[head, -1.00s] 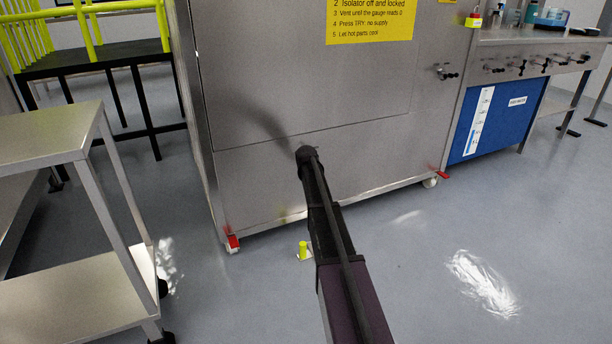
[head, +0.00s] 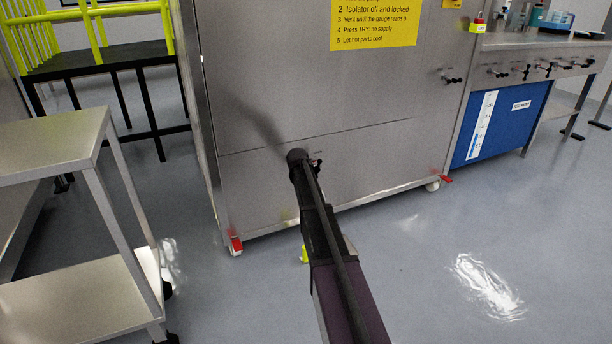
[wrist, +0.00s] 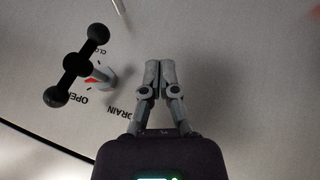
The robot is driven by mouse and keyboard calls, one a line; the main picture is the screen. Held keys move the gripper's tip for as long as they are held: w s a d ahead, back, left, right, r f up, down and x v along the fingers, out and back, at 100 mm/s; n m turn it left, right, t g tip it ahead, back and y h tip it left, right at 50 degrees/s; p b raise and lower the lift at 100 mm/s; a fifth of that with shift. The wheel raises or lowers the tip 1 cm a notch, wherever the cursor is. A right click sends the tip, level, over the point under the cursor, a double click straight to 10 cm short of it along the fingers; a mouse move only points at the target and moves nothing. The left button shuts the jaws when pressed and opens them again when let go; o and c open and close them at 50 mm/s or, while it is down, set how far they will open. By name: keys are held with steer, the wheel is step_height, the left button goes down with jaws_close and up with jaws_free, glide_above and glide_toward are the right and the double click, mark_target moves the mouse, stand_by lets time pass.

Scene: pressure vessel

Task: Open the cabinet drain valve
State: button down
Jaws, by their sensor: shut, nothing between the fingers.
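The drain valve handle (wrist: 77,66) is a black bar with round knobs at its ends, at the left of the wrist view. It stands on a grey stem with a red mark at its base. The panel around it reads OPEN, DRAIN and part of CLO. My gripper (wrist: 160,64) is shut and empty, to the right of the handle and apart from it. In the head view a bit of the handle (head: 317,162) shows just right of my arm's end on the cabinet (head: 370,165). My arm hides my fingers there.
A metal trolley (head: 55,140) stands at the left. A yellow-green object (head: 304,254) is on the floor, partly behind my arm. A yellow notice (head: 373,22) is on the cabinet. A bench with a blue front (head: 500,120) stands at the right. The floor at front right is clear.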

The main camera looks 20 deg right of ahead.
steer(key=s+a+r+p, duration=0.2)
steer(key=s+a+r, duration=0.1)
steer(key=a, duration=0.3)
steer(key=shift+s+a+p, duration=0.25)
steer(key=shift+s+p, duration=0.05)
steer(key=shift+s, duration=0.6)
steer(key=c, duration=0.9)
jaws_free()
steer(key=shift+s+a+r, duration=0.1)
steer(key=shift+c, duration=0.2)
steer(key=o, duration=0.3)
steer(key=shift+s+a, duration=0.2)
steer(key=shift+s, duration=0.1)
steer(key=s+a+r+g+y+p, duration=0.1)
steer(key=s+a+p, duration=0.3)
steer(key=s, duration=0.7)
steer(key=s+a+r+g+y+p, duration=0.1)
steer(key=s+a+r+g+p, duration=0.2)
steer(key=s+a, duration=0.6)
steer(key=s+a+r+m+g+y+p, duration=0.1)
steer(key=s+a+r+p, duration=0.3)
steer(key=s, duration=1)
steer(key=shift+s+a+g+p, duration=0.35)
steer(key=shift+a+g+p, duration=0.15)
steer(key=shift+a+g, duration=0.55)
steer(key=shift+s+a, duration=0.1)
steer(key=shift+a, duration=0.05)
